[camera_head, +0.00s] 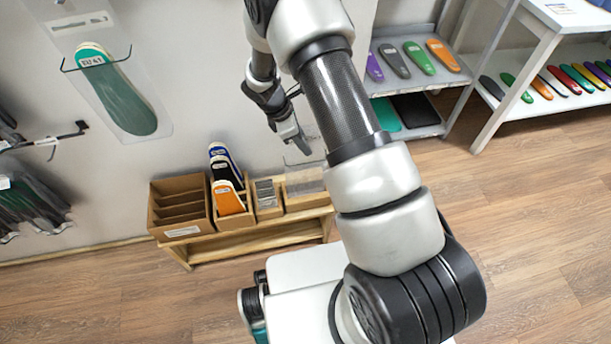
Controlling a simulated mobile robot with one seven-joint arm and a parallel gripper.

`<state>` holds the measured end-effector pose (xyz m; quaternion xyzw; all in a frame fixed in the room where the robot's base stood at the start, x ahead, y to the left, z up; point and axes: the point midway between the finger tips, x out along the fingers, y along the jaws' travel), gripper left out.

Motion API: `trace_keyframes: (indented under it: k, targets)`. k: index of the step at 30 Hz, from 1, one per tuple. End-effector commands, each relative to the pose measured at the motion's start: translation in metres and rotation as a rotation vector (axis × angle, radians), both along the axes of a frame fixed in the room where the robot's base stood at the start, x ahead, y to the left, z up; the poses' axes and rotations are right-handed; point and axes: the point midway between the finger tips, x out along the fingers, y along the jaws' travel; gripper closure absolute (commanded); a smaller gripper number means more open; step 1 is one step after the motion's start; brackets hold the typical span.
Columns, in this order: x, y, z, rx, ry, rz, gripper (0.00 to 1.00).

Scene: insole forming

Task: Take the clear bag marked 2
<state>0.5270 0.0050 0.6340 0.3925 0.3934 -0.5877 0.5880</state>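My gripper (297,140) hangs in front of the wall, above the right end of a low wooden bench. It is small and dark here, and I cannot tell whether its fingers are open or shut. Below it, clear film-like material (306,180) stands in a wooden holder at the bench's right end; it looks like clear bags. No mark 2 can be read on it. My arm crosses the middle of the view and hides what lies behind it.
The wooden bench (258,236) also bears an empty-looking slotted box (180,210), upright insoles (228,198) and a holder with grey pieces (266,194). Packaged insoles hang on the left wall. Shelves with coloured insoles (417,58) stand at right. The wooden floor at right is clear.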

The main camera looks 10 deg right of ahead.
Motion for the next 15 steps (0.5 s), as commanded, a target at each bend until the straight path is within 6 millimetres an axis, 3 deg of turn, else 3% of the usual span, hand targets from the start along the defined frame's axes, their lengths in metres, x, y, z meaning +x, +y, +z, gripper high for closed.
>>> trace_keyframes:
  k: [8, 12, 15]
  targets:
    - [0.0004, -0.0029, -0.0058, 0.000, -0.001, -0.001, 0.76]
    - [0.0004, -0.0028, -0.0058, 0.000, -0.001, -0.001, 0.99]
    - [0.0003, -0.0027, -0.0057, 0.000, -0.001, -0.001, 1.00]
